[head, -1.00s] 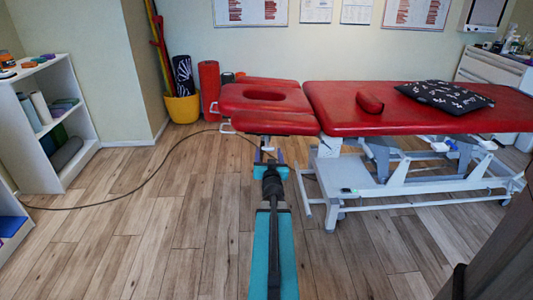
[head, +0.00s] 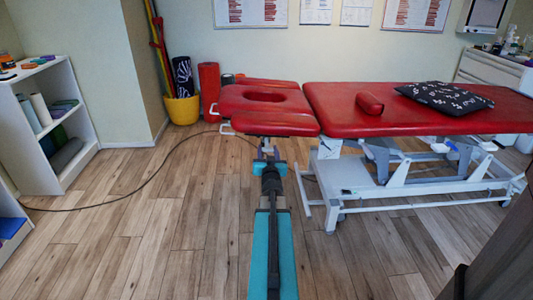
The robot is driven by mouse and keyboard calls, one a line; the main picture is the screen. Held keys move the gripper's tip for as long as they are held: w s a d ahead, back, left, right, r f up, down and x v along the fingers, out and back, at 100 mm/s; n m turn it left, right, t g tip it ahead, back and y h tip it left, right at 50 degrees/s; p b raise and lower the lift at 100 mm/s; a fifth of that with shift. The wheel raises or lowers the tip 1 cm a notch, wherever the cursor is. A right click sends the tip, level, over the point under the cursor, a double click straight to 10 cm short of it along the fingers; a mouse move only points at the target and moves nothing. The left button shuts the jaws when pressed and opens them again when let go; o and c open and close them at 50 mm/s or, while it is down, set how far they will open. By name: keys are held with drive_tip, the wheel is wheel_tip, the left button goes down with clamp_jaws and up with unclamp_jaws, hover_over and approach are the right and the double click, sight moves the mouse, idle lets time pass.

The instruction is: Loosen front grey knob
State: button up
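The red treatment table (head: 410,118) stands across the middle, with its red headrest section (head: 272,124) at the left end. My arm reaches straight forward from the bottom of the head view. My gripper (head: 265,152) is at the near edge of the headrest, at or just below its front pad. It is small and partly hidden by my own arm, so its fingers cannot be made out. The front grey knob cannot be made out; that area under the headrest is covered by my arm and the pad.
The table's grey-white frame (head: 345,178) stands right of my arm. A black cable (head: 150,178) curves over the wooden floor at left. A white shelf (head: 62,150) stands far left, a yellow bucket (head: 182,110) behind. The floor left of my arm is mostly free.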

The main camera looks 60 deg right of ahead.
drive_tip(key=shift+a, duration=0.2)
drive_tip(key=shift+d, duration=0.2)
drive_tip(key=shift+n+b, duration=0.35)
drive_tip(key=shift+n, duration=0.05)
drive_tip(key=n+b, duration=0.1)
drive_tip(key=n, duration=0.1)
drive_tip(key=n+b, duration=0.1)
drive_tip(key=n, duration=0.1)
drive_tip(key=shift+s+d+b, duration=0.15)
drive_tip(key=shift+d+b, duration=0.05)
drive_tip(key=shift+b, duration=0.15)
drive_tip(key=n+b, duration=0.1)
drive_tip(key=n, duration=0.3)
drive_tip(key=shift+b, duration=0.4)
drive_tip(key=n+b, duration=0.1)
drive_tip(key=n, duration=0.3)
drive_tip(key=shift+s+r+n+b, duration=0.1)
drive_tip(key=shift+s+n+b, duration=0.05)
drive_tip(key=shift+n+b, duration=0.2)
drive_tip(key=shift+s+d+n+b, duration=0.1)
drive_tip(key=shift+n+b, duration=0.6)
drive_tip(key=shift+n, duration=1.45)
